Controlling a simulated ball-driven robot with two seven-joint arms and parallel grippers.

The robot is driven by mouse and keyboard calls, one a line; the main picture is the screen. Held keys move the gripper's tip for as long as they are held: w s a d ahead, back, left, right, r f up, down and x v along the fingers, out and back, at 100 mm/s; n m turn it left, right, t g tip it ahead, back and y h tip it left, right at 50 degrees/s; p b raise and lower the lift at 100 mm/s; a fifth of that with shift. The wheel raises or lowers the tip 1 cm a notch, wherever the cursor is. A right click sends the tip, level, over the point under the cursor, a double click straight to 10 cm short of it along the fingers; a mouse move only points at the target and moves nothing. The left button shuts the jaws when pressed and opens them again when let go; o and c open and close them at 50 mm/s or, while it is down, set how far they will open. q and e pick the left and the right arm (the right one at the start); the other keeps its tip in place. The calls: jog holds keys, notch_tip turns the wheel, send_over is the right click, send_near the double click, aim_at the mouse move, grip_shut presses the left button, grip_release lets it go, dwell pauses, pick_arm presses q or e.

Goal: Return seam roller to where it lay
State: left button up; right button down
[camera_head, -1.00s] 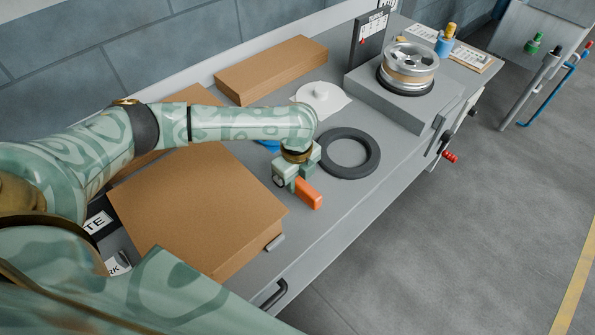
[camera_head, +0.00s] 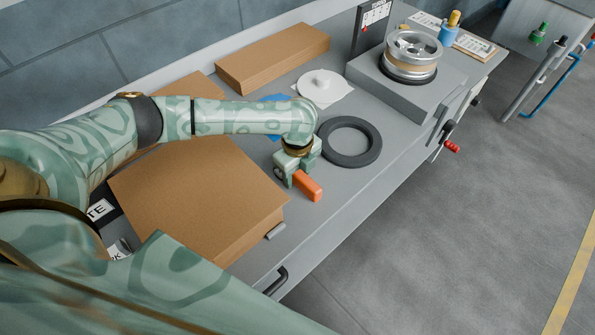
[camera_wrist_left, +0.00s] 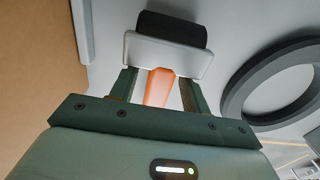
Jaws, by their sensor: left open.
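The seam roller shows its orange handle (camera_head: 308,187) at my left gripper, low over the front part of the grey bench. My left gripper (camera_head: 298,172) is open, with its jaws near the handle's inner end. In the left wrist view the orange handle (camera_wrist_left: 160,87) shows between the two fingers (camera_wrist_left: 160,85). A pale grey bracket and a black roller (camera_wrist_left: 172,28) show beyond the fingertips. I cannot tell whether the fingers touch it. In the head view the gripper hides the roller end. My right gripper is not in view.
A large cardboard box (camera_head: 200,195) stands left of the gripper. A dark ring (camera_head: 349,158) lies just right of it. A white disc (camera_head: 322,88), a long cardboard box (camera_head: 270,58) and a metal wheel on a grey block (camera_head: 400,95) stand farther back. The bench's front edge is close.

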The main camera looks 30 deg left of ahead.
aim_at(299, 171)
pick_arm(q)
jog(key=shift+f+b, duration=0.1)
jog(key=shift+b, duration=0.2)
jog(key=shift+f+b, duration=0.1)
jog(key=shift+b, duration=0.4)
notch_tip(299, 171, up, 17)
jog(key=p, duration=0.7)
jog(key=shift+w+d, duration=0.15)
jog(key=shift+f, duration=0.1)
